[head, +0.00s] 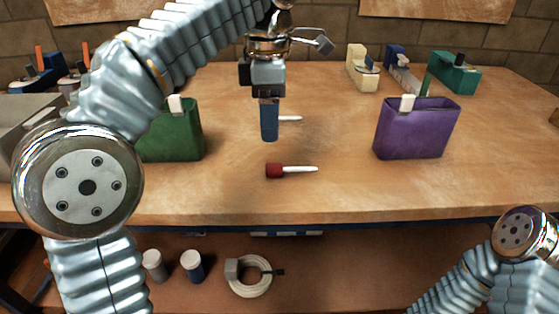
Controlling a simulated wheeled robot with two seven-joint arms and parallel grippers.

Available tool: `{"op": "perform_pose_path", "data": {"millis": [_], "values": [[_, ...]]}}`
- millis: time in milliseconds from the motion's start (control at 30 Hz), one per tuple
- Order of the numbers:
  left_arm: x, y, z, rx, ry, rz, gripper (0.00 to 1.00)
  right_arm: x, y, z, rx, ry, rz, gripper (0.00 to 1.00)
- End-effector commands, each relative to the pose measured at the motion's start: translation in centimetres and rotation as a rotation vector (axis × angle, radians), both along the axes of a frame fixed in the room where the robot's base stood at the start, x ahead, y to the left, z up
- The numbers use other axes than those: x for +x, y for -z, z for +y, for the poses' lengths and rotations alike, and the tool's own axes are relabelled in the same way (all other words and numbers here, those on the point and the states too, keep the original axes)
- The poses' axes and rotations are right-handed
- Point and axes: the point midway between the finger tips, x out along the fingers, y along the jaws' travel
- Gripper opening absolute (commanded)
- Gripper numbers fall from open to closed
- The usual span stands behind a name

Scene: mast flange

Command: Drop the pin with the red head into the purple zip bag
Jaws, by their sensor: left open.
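The pin with the red head (278,171) lies on the table near its front edge, its head to the left and its pale shaft to the right. The purple zip bag (415,130) stands upright at the right with its top open and a white tab at its rim. My left gripper (269,136) points down, open, and appears behind and above the red pin, apart from it. Its fingers line up in this view, so the gap does not show. My right gripper is out of view; only part of that arm shows at the lower right.
A second pin's pale shaft (291,118) shows behind my left fingers, its head hidden. A green bag (178,132) stands at the left, partly behind my left arm. Several tools and blocks stand at the back right. The table (330,200) is clear between the red pin and purple bag.

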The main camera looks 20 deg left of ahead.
Motion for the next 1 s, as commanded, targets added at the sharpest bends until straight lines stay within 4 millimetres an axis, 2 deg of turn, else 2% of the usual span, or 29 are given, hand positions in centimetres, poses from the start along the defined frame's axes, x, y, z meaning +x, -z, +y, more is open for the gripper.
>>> {"op": "perform_pose_path", "data": {"millis": [33, 167, 433, 633, 767, 967, 1000], "values": [[-0.1, 1.4, 0.1, 0.001, -0.001, 0.003, 0.59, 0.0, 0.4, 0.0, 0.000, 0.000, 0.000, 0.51], [0.0, 4.0, 0.1, 0.001, -0.001, 0.003, 0.59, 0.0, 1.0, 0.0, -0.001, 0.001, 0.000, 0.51], [0.1, 6.4, 0.1, 0.000, -0.002, 0.002, 0.59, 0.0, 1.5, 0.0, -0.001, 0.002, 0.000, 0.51], [0.3, 9.6, 0.3, 0.000, -0.001, 0.002, 0.59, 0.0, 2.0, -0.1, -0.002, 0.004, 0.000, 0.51], [0.3, 10.5, 0.3, 0.000, 0.000, 0.001, 0.59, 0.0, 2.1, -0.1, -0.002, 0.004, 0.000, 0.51], [0.4, 10.6, 0.3, 0.000, -0.001, 0.000, 0.59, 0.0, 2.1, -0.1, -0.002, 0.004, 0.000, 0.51], [0.4, 10.6, 0.3, 0.000, -0.001, 0.000, 0.55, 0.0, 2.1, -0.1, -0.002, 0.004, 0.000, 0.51]]}}
